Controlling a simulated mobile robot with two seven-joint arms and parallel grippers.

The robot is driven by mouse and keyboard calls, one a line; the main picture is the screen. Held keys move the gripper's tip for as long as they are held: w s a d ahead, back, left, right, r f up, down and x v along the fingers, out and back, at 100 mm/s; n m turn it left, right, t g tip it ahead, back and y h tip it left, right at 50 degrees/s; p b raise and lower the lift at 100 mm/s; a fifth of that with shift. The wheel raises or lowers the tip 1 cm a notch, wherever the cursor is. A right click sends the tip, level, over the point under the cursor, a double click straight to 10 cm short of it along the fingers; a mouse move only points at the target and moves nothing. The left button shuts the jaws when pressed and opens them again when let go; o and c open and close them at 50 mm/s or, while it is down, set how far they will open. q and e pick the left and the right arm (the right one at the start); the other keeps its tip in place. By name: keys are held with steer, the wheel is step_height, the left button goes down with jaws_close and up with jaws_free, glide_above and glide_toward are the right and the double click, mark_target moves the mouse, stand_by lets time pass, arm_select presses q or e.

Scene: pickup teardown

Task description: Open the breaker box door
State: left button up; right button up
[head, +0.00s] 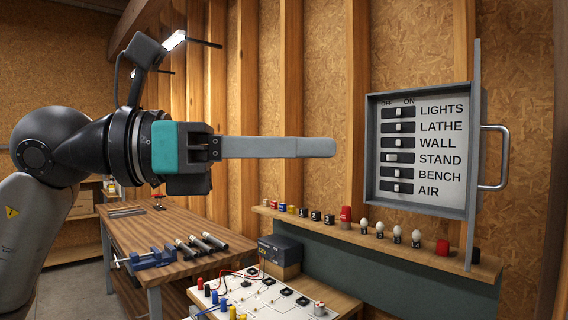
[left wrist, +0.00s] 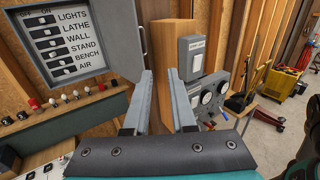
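The breaker box (head: 380,110) is on the wall at the right of the head view, with a column of labelled switches showing inside. Its grey door (head: 475,130) stands open, seen nearly edge-on at the box's right side, with a bar handle (head: 506,160) on its outer face. The box (left wrist: 28,68) and door (left wrist: 124,40) also show at upper left in the left wrist view. My left gripper (head: 332,148) points right, short of the box. In the left wrist view its fingers (left wrist: 160,76) are apart with nothing held between them. My right gripper is out of view.
Below the box, a wooden ledge (head: 330,226) carries several knobs and bulbs. A workbench (head: 180,225) with a blue vise and a white wired board (head: 265,298) stand lower.

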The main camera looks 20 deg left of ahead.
arm_select(q)
steer(key=shift+s+a, duration=0.45)
steer(key=shift+a, duration=0.1)
